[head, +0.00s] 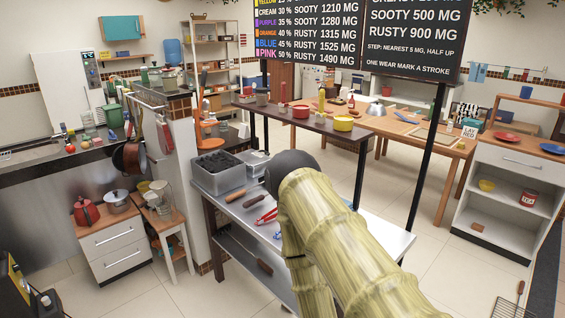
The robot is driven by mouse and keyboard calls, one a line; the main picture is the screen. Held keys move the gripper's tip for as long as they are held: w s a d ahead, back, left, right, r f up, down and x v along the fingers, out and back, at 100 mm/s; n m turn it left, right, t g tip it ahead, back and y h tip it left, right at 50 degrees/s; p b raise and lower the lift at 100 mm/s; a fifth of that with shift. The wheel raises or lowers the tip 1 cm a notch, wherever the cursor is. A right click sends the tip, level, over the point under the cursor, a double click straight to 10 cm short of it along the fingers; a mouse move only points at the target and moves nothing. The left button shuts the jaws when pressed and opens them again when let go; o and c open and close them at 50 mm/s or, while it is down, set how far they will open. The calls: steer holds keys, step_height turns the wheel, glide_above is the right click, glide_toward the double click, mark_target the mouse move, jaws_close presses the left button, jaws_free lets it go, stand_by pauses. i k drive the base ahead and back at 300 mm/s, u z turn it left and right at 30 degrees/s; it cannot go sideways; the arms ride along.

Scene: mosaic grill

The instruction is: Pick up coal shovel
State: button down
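I cannot say for certain which thing is the coal shovel. A tool with a wooden handle (254,202) lies on the metal side table (400,240), left of my arm, and another wooden handle (228,198) lies close to it. A grey metal bin (218,181) filled with dark lumps like coal stands at the table's back left. A dark tool with a brown handle (265,267) lies on the lower shelf. My bamboo-patterned arm crosses the table's middle and hides part of its top. My gripper does not show.
Red tongs (266,217) lie beside my arm. A raised dark shelf (310,120) with bowls and dark posts stands behind the table. Open tiled floor shows at the right.

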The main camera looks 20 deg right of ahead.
mark_target(231, 198)
steer(key=z, duration=0.2)
steer(key=i, duration=0.75)
steer(key=z, duration=0.1)
steer(key=k, duration=0.55)
steer(key=u, duration=0.95)
steer(key=i, duration=0.8)
steer(key=u, duration=0.15)
